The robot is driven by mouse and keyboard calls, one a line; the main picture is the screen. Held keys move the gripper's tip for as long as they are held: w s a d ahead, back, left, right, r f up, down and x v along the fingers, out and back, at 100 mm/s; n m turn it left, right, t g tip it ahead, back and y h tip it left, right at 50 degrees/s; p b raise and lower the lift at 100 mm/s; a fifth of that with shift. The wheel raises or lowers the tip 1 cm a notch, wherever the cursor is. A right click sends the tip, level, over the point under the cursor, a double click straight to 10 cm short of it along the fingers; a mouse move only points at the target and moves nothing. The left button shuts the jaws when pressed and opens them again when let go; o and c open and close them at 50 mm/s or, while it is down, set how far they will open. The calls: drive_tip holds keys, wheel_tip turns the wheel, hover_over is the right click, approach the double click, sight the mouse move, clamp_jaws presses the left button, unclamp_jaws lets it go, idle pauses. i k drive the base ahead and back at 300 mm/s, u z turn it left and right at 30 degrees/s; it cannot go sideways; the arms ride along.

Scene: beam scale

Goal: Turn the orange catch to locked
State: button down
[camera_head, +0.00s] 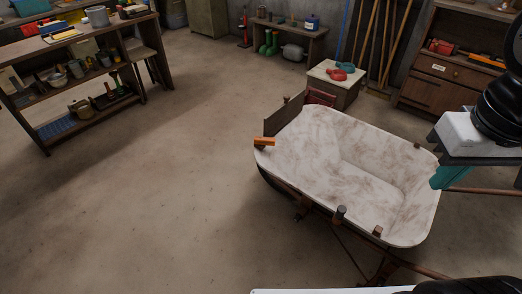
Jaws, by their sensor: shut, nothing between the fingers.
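The orange catch (264,142) is a small bar on the left rim of a pale, marbled tub (375,175) that looks like a wheelbarrow. It lies close to a dark wooden board (284,119) at the tub's left end. I cannot tell from here whether it is locked.
A workbench with shelves (75,40) stands at the back left. A small cabinet (333,87) with red and teal items is behind the tub, and a wooden dresser (435,85) is at the right. The floor (165,180) left of the tub is clear.

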sight(258, 139)
drive_tip(key=u, duration=1.8)
drive_tip(key=i, duration=1.05)
drive_tip(key=z, duration=1.9)
